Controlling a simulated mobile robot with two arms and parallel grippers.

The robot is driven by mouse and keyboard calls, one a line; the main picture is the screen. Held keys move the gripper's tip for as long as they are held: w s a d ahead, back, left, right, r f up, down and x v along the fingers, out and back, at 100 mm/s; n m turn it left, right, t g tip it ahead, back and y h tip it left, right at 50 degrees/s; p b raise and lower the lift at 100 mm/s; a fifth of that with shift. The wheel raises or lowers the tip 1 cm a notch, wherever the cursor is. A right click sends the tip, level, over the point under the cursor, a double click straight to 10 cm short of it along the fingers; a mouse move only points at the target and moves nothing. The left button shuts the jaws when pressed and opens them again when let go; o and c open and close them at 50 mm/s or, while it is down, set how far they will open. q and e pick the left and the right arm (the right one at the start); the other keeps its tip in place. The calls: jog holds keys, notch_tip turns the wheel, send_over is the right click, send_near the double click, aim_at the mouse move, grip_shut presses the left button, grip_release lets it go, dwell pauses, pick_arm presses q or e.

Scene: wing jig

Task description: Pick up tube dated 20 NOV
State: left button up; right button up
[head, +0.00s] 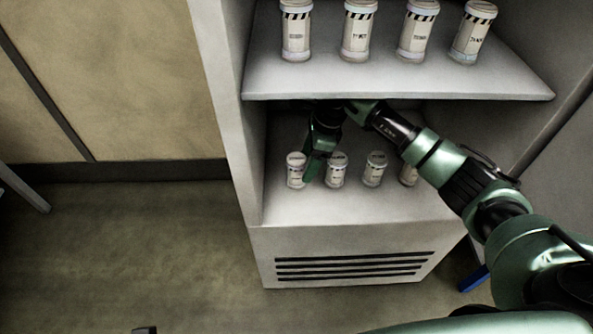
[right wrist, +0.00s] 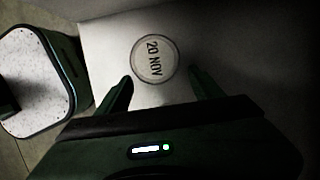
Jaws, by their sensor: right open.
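The tube dated 20 NOV (right wrist: 155,60) shows its round pale lid in the right wrist view, upright on the white shelf, with the date readable sideways. It appears to be the leftmost lower-shelf tube (head: 296,172) in the head view. My right gripper (right wrist: 161,78) is open, its two fingertips just short of the lid, one toward each side, with nothing held. In the head view the right gripper (head: 312,168) reaches down between the leftmost tube and the second tube (head: 336,173). Whether it touches either tube cannot be told. My left gripper is not in view.
A third tube (head: 375,170) and a fourth tube (head: 409,175), partly behind my arm, stand to the right on the lower shelf (head: 340,208). The upper shelf (head: 395,82) with several larger tubes hangs above my right arm. The cabinet's side wall (head: 225,110) bounds the left.

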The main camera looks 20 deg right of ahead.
aim_at(296, 159)
jog(key=a, duration=0.1)
jog(key=w+a, duration=0.1)
jog(key=a, duration=0.1)
jog(key=shift+a, duration=0.25)
jog(key=shift+f+b, duration=0.3)
jog(key=shift+f, duration=0.65)
jog(key=shift+a+f, duration=0.15)
jog(key=shift+f, duration=0.4)
jog(key=shift+r, duration=0.1)
grip_shut()
